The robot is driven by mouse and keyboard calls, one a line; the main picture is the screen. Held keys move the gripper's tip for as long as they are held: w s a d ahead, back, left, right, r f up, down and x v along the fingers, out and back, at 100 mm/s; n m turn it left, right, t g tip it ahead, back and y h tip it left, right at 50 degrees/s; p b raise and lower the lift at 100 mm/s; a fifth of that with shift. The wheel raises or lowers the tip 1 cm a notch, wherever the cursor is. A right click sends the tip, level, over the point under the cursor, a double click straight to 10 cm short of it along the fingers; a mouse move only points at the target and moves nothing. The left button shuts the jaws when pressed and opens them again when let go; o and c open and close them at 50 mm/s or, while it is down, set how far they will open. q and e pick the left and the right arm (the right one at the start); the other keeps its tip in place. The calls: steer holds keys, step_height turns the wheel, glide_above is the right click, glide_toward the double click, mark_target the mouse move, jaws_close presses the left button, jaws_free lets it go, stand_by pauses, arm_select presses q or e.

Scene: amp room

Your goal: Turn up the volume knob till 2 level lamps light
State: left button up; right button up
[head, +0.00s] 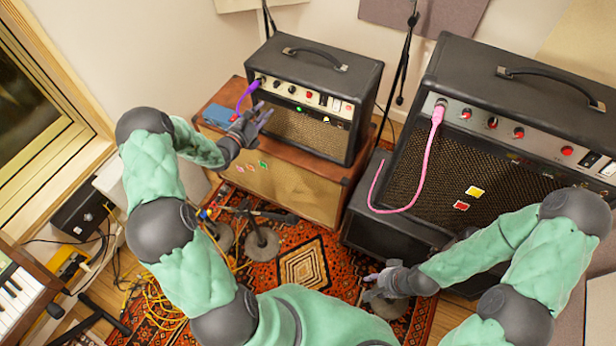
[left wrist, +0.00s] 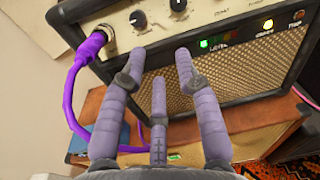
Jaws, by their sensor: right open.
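The smaller black amp (head: 335,88) stands on a brown cabinet, with a row of dark knobs on its pale front panel. In the left wrist view two black knobs show, one at the left (left wrist: 137,18) and one at the top (left wrist: 177,5); I cannot read which is volume. In the level row one green lamp (left wrist: 204,43) is lit; the lamps to its right look dim. My left gripper (head: 256,118) is open and empty in front of the amp's left part, its fingers (left wrist: 165,70) spread below the knobs. My right gripper (head: 378,286) is open and empty, low over the rug.
A purple cable (left wrist: 78,80) plugs into the panel left of my left fingers. A yellow lamp (left wrist: 267,25) is lit right of the level row. A larger amp (head: 500,110) with a pink cable (head: 431,145) stands at the right. Stands and yellow cables clutter the rug.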

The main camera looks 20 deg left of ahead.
arm_select(q)
steer(key=s+d+f+m+g+h+b, duration=0.1)
steer(key=s+d+f+m+g+h, duration=0.2)
steer(key=d+f, duration=0.4)
steer(key=s+d+f+m+g+h+b, duration=0.1)
steer(key=s+d+f+m+g+h, duration=0.2)
steer(key=d, duration=1)
steer(key=shift+s+d+f+m+g, duration=0.2)
steer(key=shift+s+f+m+g, duration=1.3)
steer(key=shift+f, duration=0.8)
steer(key=n+t+y+p, duration=0.2)
steer(key=n+t+y, duration=0.6)
steer(key=t, duration=0.2)
glide_toward(275, 86)
steer(key=shift+h, duration=0.3)
steer(key=w, duration=0.8)
steer(key=shift+w+b, duration=0.3)
steer(key=shift+b, duration=0.05)
